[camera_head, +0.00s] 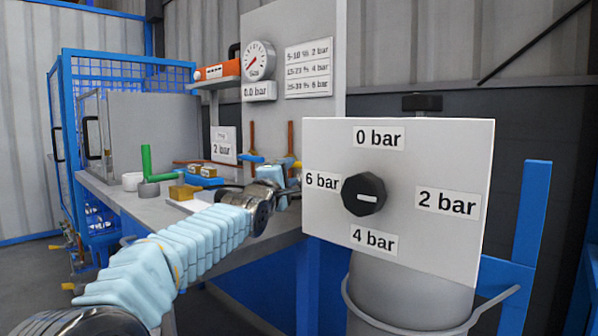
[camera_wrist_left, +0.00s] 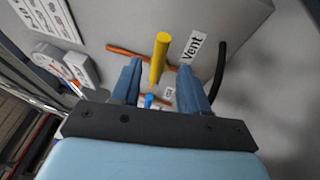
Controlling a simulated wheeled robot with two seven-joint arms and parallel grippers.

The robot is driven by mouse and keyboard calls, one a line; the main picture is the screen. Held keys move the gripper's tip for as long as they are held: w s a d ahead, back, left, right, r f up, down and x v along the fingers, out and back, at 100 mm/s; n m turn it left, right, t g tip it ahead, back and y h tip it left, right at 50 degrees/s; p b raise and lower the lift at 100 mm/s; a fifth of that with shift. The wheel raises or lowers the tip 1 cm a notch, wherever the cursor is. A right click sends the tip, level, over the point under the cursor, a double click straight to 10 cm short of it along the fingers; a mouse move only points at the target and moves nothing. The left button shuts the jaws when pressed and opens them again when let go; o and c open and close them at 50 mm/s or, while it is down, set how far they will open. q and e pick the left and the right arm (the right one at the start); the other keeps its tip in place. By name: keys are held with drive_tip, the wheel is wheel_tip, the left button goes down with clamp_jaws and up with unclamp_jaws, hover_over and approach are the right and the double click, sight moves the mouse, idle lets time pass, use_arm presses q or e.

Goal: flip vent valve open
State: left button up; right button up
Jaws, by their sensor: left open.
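The vent valve's yellow handle (camera_wrist_left: 160,58) stands beside a white "Vent" label (camera_wrist_left: 192,48) in the left wrist view. In the head view, a small yellow part (camera_head: 297,165) shows by the right copper pipe, just beyond my left gripper (camera_head: 288,184). In the wrist view my left gripper (camera_wrist_left: 160,76) is open, with its two blue fingers on either side of the handle's line. I cannot tell whether a finger touches it. The valve body is mostly hidden in the head view. My right gripper is not in view.
A white panel with a black pressure knob (camera_head: 363,195) stands close on the right, above a grey cylinder (camera_head: 405,290). A gauge (camera_head: 258,60) hangs on the back board. A green pipe piece (camera_head: 148,163) and brass blocks (camera_head: 184,191) stand on the bench (camera_head: 150,210). A blue handle (camera_wrist_left: 149,101) shows beyond the fingers.

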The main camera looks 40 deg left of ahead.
sight(296, 167)
use_arm(q)
drive_tip(key=x, duration=0.6)
drive_tip(key=shift+w+a+p, duration=0.1)
drive_tip(key=shift+p, duration=0.3)
clamp_jaws()
